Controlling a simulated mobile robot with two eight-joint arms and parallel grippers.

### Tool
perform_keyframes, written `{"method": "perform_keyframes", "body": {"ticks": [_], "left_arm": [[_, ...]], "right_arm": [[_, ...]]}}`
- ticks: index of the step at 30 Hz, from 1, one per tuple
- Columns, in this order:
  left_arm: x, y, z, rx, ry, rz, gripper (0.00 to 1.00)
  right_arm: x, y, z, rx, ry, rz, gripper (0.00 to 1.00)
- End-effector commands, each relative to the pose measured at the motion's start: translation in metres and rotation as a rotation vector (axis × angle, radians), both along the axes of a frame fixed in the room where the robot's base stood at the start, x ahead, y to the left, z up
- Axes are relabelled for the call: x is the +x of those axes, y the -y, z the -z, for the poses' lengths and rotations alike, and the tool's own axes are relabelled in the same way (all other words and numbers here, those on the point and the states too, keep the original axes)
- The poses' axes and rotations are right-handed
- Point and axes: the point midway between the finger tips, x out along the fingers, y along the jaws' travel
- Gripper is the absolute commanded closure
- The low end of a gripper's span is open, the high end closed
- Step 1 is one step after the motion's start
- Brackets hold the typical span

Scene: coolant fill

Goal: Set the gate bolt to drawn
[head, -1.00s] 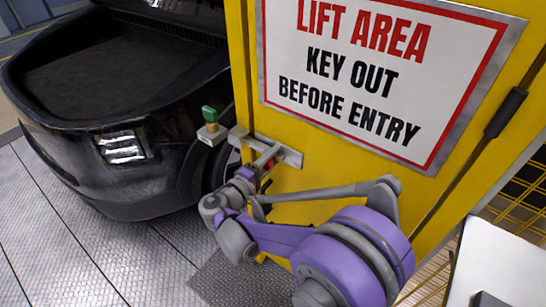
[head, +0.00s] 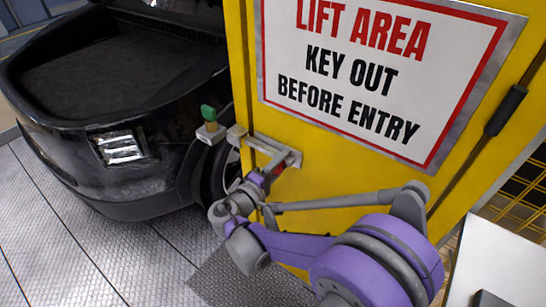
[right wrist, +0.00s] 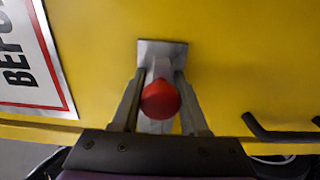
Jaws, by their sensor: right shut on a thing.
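The gate bolt (head: 285,158) is a grey bar and bracket on the yellow gate (head: 375,190), below the sign. Its handle ends in a red knob, which shows in the right wrist view (right wrist: 160,99). My right gripper (head: 272,174) is shut on the bolt handle, one finger on each side just behind the knob. In the head view the gripper partly hides the knob and handle. The handle stands near the right end of the bracket. A grey keeper (head: 236,136) sits to the left at the gate's edge. My left gripper is not in view.
A black car (head: 110,130) with its front compartment open stands left, close to the gate's edge. A green-topped device (head: 209,121) is beside the bolt. A dark hooked part (right wrist: 275,130) sits right of the bolt in the right wrist view. The metal floor is clear at lower left.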

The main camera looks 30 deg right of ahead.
Motion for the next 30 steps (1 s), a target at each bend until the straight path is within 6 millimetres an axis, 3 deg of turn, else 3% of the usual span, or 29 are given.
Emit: {"method": "perform_keyframes", "body": {"ticks": [4,12,13,17,18,30], "left_arm": [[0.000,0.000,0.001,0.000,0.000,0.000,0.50],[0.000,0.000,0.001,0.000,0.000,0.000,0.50],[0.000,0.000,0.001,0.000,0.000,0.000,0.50],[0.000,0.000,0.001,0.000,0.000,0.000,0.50],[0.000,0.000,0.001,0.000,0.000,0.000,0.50],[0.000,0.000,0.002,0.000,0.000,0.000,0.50]], "right_arm": [[-0.017,0.007,0.000,0.000,0.000,0.003,1.00],[-0.020,0.008,0.000,0.000,0.000,0.006,1.00],[-0.020,0.009,0.000,0.000,0.000,0.006,0.55],[-0.019,0.008,0.000,0.000,0.000,0.005,0.31],[-0.019,0.008,0.000,0.000,0.000,0.004,0.27],[-0.021,-0.002,0.000,0.001,0.000,-0.002,0.27]]}}
